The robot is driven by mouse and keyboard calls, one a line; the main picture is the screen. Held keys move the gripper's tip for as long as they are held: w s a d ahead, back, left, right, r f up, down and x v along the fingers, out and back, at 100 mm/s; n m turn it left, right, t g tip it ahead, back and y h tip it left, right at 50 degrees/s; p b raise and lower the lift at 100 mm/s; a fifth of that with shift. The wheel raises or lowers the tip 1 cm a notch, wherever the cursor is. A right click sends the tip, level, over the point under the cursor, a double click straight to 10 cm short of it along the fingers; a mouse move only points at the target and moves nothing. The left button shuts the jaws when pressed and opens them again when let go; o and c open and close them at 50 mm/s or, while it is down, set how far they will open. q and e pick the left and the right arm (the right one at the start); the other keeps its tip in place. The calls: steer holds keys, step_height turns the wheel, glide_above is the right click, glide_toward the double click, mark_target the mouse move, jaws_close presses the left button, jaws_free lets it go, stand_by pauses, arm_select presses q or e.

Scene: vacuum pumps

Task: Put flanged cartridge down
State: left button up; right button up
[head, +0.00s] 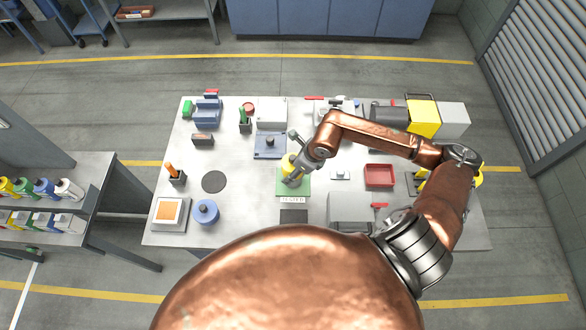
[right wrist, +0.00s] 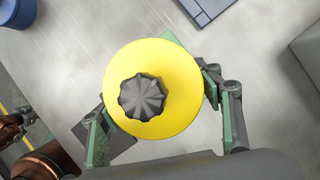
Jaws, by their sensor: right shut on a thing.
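The flanged cartridge, a round yellow piece (right wrist: 178,107) with a dark lobed knob on top, sits between the green-padded fingers of my right gripper (right wrist: 155,112) in the right wrist view. The gripper is shut on it. In the head view the yellow cartridge (head: 287,162) is partly hidden by my right gripper (head: 290,177), over the green mat (head: 302,188) in the middle of the bench. I cannot tell whether its underside touches the mat. My left gripper is not in view.
A blue plate with a knob (head: 259,152) lies just behind the green mat, and a black pad (head: 294,216) lies in front. A red tray (head: 379,185) and a grey box (head: 350,209) stand to the right. A black disc (head: 214,181) and blue round part (head: 206,217) are left.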

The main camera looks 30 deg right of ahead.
steer(key=shift+f, duration=0.1)
stand_by(0.7)
steer(key=o, duration=2.2)
steer(key=shift+s+f, duration=0.1)
steer(key=v, duration=1.2)
steer(key=shift+c, duration=0.2)
jaws_close()
